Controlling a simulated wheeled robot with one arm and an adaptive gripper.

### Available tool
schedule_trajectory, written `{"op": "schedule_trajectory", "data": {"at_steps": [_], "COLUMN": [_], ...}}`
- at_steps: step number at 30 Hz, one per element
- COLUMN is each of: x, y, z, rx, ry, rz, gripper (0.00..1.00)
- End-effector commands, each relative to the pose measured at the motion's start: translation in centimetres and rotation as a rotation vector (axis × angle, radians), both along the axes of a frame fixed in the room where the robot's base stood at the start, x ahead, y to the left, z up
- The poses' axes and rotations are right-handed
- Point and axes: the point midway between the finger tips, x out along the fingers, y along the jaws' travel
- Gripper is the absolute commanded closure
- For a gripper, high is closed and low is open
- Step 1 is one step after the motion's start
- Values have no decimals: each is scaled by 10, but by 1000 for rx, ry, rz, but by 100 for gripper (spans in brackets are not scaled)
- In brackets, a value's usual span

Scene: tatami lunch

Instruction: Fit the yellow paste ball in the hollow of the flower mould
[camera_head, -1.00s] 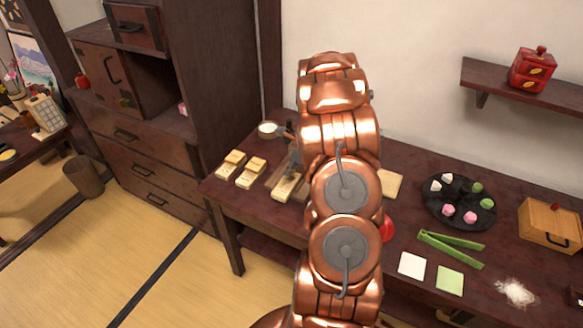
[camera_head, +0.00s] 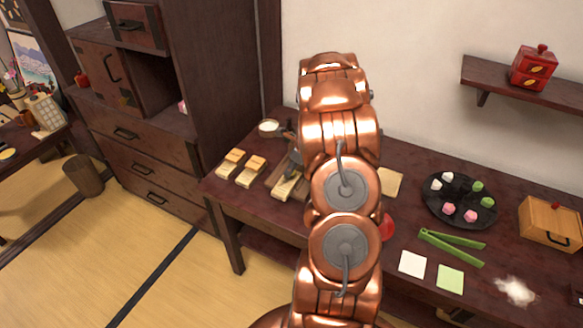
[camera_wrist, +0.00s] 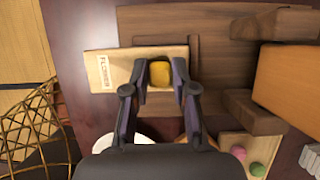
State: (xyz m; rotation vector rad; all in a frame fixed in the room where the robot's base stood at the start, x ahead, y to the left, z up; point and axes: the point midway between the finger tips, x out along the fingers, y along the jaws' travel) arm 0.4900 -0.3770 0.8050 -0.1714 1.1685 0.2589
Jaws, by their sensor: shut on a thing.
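The yellow paste ball (camera_wrist: 160,73) sits between the fingertips of my gripper (camera_wrist: 160,82) in the wrist view, and the gripper is shut on it. The pale wooden flower mould (camera_wrist: 110,72), labelled FLOWER, lies under the fingertips, its label to the left of the ball. The hollow is hidden by the ball and fingers, so I cannot tell whether the ball touches it. In the head view the mould (camera_head: 285,190) is partly visible, with my gripper (camera_head: 291,169) just above it, partly behind my arm. The ball is not visible there.
Two other wooden moulds (camera_head: 240,165) lie to the left on the table. A small pale bowl (camera_head: 269,128) stands behind. A black plate (camera_head: 432,207) with several sweets, green tongs (camera_head: 450,247) and a wooden box (camera_head: 549,224) are on the right. A woven basket (camera_wrist: 30,125) shows in the wrist view.

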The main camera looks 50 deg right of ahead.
Motion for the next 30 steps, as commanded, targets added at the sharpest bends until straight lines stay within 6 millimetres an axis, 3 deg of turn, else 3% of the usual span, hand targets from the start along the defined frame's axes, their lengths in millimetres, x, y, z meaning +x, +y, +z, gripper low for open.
{"op": "schedule_trajectory", "data": {"at_steps": [30], "x": [0], "y": [0], "z": [-7], "rx": [-1], "ry": [1], "rz": [1], "gripper": [91]}}
